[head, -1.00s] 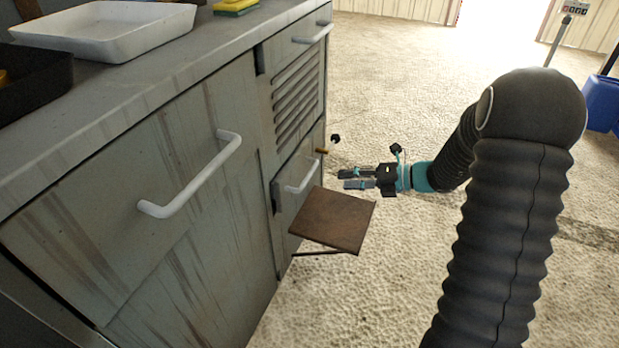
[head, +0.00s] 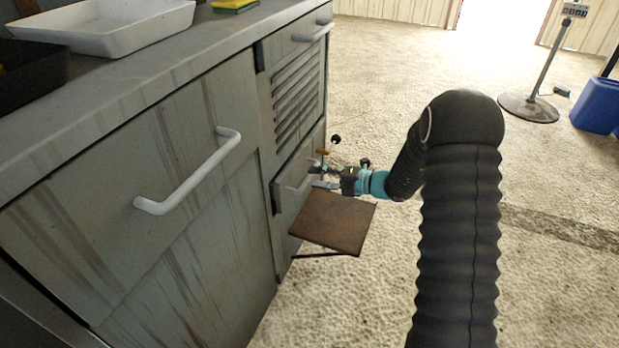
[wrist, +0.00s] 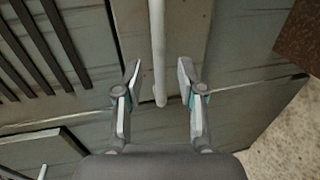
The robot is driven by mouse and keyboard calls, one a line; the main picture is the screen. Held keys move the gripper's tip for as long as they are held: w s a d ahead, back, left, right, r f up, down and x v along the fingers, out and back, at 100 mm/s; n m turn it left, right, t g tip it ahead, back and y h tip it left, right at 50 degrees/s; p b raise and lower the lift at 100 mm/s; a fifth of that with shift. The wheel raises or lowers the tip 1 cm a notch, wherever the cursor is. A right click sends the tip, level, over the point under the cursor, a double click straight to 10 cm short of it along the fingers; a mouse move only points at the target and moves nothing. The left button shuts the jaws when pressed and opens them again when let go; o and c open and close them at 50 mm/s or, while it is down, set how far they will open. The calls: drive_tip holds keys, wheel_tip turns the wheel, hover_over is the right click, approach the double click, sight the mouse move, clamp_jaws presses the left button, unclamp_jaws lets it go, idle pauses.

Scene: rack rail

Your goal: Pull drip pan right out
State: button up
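The low drawer front (head: 286,205), which looks like the drip pan's front, sits flush in the cabinet's lower right part. Its pale bar handle (head: 298,186) is partly hidden by my fingers in the head view. My gripper (head: 318,178) is at this handle, above the brown plate. In the wrist view my gripper (wrist: 158,70) is open, one finger on each side of the handle (wrist: 158,45). Gaps show between the bar and both fingers. The inside of the pan is hidden.
Louvres (head: 296,100) and a larger white door handle (head: 192,172) are nearby.

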sight(309, 177)
drive_tip(key=shift+x, duration=1.6)
clamp_jaws()
